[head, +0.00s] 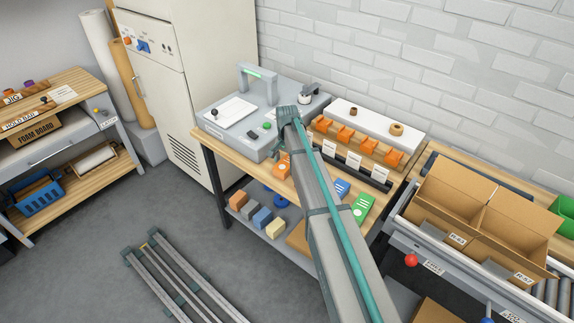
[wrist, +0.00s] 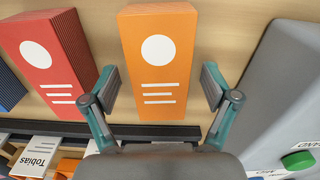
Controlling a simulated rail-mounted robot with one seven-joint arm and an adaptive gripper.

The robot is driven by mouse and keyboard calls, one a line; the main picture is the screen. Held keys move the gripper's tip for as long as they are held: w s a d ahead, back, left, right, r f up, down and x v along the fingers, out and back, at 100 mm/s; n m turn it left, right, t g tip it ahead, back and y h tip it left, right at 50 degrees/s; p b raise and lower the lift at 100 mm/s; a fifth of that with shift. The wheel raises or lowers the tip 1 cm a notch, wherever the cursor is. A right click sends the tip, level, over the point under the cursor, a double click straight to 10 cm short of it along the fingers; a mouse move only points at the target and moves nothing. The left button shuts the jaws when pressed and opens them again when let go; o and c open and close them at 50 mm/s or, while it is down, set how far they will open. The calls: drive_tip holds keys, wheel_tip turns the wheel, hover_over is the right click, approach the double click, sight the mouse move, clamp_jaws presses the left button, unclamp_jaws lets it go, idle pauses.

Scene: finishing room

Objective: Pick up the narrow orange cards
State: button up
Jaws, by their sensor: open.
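The narrow orange cards (wrist: 160,62) form a tall neat stack with a white circle and white lines on top, central in the wrist view. In the head view the orange stack (head: 282,166) lies on the wooden bench, left of my arm. My gripper (wrist: 160,88) is open and empty, with one finger to the left of the stack and one to the right. Gaps show between fingers and stack; I cannot tell how far above the bench the fingertips are.
A red card stack (wrist: 50,58) stands close to the left finger, and a blue stack (wrist: 10,88) beyond it. A grey machine (wrist: 275,90) stands to the right. A dark rack edge (wrist: 60,128) runs below. A green stack (head: 363,208) lies farther along the bench.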

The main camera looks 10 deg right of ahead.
drive_tip(key=c, duration=1.4)
drive_tip(key=shift+r, duration=0.15)
